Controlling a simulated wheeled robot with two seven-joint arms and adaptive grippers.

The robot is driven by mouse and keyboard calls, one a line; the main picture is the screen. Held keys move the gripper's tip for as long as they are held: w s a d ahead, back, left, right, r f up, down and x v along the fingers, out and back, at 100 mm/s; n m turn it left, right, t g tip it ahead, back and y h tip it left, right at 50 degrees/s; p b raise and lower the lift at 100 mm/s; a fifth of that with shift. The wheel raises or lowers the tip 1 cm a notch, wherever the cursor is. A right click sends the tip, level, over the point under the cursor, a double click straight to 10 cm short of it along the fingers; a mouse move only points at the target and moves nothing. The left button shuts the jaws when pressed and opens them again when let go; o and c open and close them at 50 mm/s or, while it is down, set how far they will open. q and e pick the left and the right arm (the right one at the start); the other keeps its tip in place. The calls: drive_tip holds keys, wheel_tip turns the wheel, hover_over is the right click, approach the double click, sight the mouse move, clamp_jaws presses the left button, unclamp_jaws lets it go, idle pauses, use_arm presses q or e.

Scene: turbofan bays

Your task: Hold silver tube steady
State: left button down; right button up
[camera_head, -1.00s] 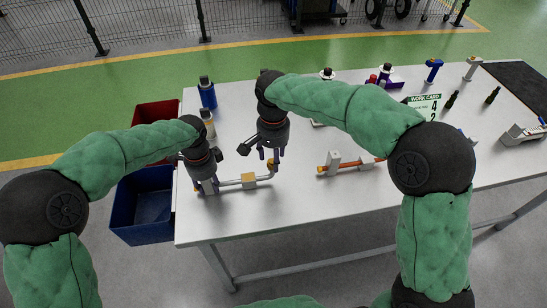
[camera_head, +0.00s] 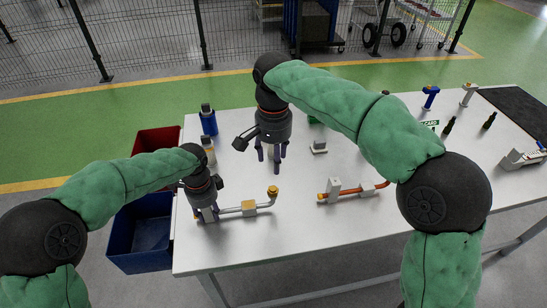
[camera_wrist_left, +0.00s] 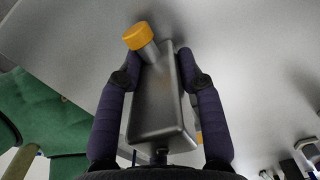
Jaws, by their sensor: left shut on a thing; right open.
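The silver tube (camera_head: 230,210) lies on the table near its left front corner. It has a yellow block (camera_head: 249,208) along it and a yellow cap (camera_head: 273,191) on its upturned right end. My left gripper (camera_head: 208,214) is shut on the grey block at the tube's left end. In the left wrist view, both fingers flank this grey metal block (camera_wrist_left: 160,110), with a stub and an orange-yellow cap (camera_wrist_left: 137,36) beyond it. My right gripper (camera_head: 272,160) is open and empty, above and behind the tube's right end, apart from it.
A copper-coloured tube with grey blocks (camera_head: 334,189) lies to the right. A blue bottle-like item (camera_head: 208,120) stands at the back left. A red bin (camera_head: 155,138) and a blue bin (camera_head: 140,240) sit beside the table's left edge. The front middle of the table is clear.

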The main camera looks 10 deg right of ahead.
use_arm(q)
drive_tip(key=shift+s+f, duration=0.1)
drive_tip(key=c, duration=0.7)
unclamp_jaws()
drive_tip(key=shift+r, duration=0.2)
